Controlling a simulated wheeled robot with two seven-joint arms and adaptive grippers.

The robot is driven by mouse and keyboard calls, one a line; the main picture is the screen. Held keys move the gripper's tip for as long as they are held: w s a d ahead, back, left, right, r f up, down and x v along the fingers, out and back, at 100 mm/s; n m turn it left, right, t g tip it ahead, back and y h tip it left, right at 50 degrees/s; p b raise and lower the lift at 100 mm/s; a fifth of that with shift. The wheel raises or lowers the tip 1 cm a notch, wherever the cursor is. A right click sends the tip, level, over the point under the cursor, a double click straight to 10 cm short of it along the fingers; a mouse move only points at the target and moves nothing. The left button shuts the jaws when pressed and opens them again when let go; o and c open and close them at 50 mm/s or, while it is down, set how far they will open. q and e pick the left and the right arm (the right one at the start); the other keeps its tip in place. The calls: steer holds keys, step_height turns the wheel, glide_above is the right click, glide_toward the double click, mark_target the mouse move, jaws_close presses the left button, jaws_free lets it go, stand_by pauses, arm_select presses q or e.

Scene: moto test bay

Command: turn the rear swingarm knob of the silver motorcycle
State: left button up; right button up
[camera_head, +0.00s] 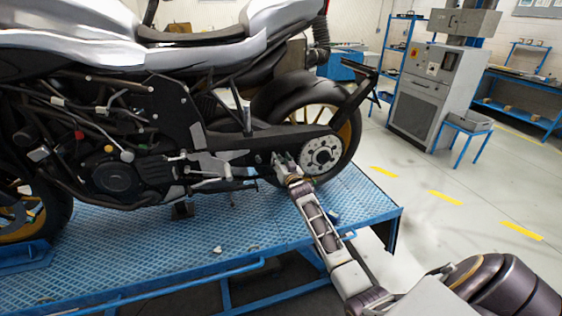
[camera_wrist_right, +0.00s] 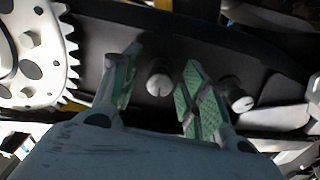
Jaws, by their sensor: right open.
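The silver motorcycle (camera_head: 215,60) stands on the blue platform. Its dark swingarm (camera_head: 235,143) runs back to the rear wheel and also fills the middle of the right wrist view (camera_wrist_right: 200,45). Two round knobs show on it there: one (camera_wrist_right: 158,82) nearer the sprocket, another (camera_wrist_right: 238,97) farther right. My right gripper (camera_head: 281,160) is at the swingarm beside the sprocket. In the right wrist view its green-padded fingers (camera_wrist_right: 160,85) are open, apart on either side of the first knob. Contact cannot be told. In the head view the gripper hides the knobs. My left gripper is out of view.
The toothed rear sprocket (camera_head: 320,154) is close beside my right gripper; it also shows in the right wrist view (camera_wrist_right: 30,55). The blue platform (camera_head: 130,260) lies below. A grey cabinet (camera_head: 425,105) and a blue stool (camera_head: 465,123) stand at the right, with clear floor before them.

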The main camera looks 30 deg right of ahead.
jaws_close()
steer(key=shift+n, duration=0.7)
stand_by(0.4)
